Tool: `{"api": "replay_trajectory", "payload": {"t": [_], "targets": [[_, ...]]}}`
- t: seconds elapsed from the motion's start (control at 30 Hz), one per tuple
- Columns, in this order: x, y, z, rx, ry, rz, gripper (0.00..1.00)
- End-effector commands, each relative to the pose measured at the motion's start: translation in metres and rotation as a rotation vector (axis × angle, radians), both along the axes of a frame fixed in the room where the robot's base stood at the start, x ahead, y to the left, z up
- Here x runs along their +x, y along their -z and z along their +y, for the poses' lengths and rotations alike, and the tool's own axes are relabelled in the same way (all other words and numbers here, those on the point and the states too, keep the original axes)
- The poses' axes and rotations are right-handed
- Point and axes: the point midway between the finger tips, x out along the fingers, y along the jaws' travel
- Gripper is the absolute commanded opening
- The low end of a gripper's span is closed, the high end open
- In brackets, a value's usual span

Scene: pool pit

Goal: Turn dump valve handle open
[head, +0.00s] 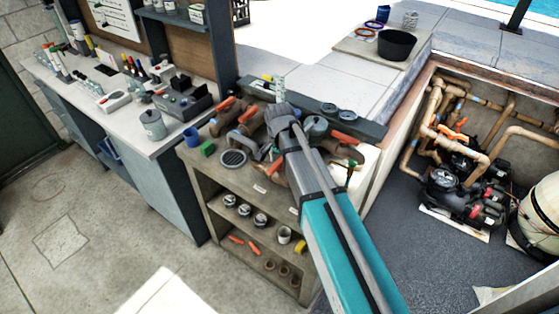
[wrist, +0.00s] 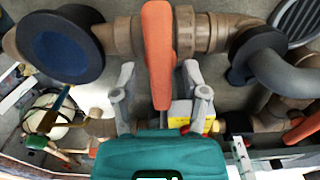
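In the wrist view an orange valve handle (wrist: 158,50) on a tan pipe valve body (wrist: 202,33) points down the picture toward my gripper. My gripper (wrist: 159,68) is open, with one grey finger on each side of the handle and visible gaps between. I see no contact. In the head view my gripper (head: 283,118) is over the cluttered top of the brown shelf unit, and my arm hides part of that top. Orange handles show there at left (head: 226,103) and right (head: 341,138). I cannot tell which is the one between my fingers.
A blue-black round fitting (wrist: 62,46) and a grey curved pipe (wrist: 285,75) flank the valve in the wrist view. A green block (head: 207,147) and round grate (head: 233,157) lie on the shelf top (head: 190,158). A pump pit is at right.

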Motion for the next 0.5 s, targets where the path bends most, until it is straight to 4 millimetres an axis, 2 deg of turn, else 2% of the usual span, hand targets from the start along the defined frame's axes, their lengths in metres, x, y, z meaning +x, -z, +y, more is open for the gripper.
{"api": "replay_trajectory", "payload": {"t": [0.03,0.2,0.27,0.5], "targets": [[0.0000,0.0000,0.0000,0.000,0.000,0.000,0.41],[0.0000,0.0000,0.0000,0.000,0.000,0.000,0.09],[-0.0001,0.0000,0.0001,0.000,0.000,0.000,0.00],[-0.0002,0.0001,0.0000,0.000,-0.003,0.000,0.00]]}}
